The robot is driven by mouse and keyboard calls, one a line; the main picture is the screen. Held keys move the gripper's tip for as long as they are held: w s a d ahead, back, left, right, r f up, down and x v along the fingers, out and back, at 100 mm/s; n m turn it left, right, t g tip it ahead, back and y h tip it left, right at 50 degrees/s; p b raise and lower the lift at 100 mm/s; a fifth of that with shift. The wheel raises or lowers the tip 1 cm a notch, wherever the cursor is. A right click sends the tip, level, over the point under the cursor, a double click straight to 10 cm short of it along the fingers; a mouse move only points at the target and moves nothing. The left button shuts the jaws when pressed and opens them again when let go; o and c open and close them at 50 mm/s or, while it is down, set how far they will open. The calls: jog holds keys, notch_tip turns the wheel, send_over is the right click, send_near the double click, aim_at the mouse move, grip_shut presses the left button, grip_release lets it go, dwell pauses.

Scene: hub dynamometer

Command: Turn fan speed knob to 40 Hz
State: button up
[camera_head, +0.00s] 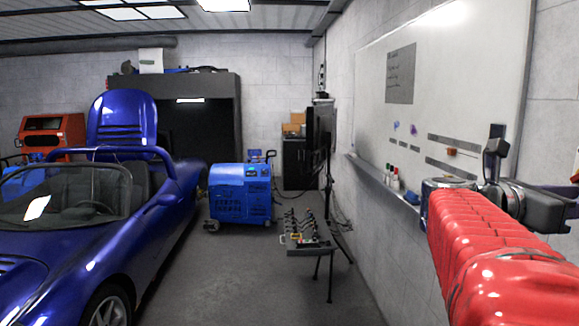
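I cannot make out a fan speed knob or a frequency readout in the head view. My arm, in a red cover, reaches in from the lower right. At its far end are dark grey parts, probably my gripper (496,154), in front of the right wall and near the lower right part of the whiteboard. I cannot tell whether its fingers are open or shut, and I see nothing held there.
A blue open car (160,235) fills the left. A blue wheeled machine (240,195) stands at the back, near a dark screen on a stand (320,130). A tool tray (308,248) stands by the right wall below the whiteboard (455,75). Floor between car and tray is clear.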

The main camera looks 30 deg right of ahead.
jog(key=x, duration=0.7)
jog(key=shift+d, duration=0.3)
jog(key=shift+s, duration=0.15)
jog(key=shift+c, duration=0.7)
jog(key=c, duration=0.9)
jog(key=shift+a, duration=0.25)
jog(key=shift+c, duration=0.2)
jog(key=shift+d, duration=0.15)
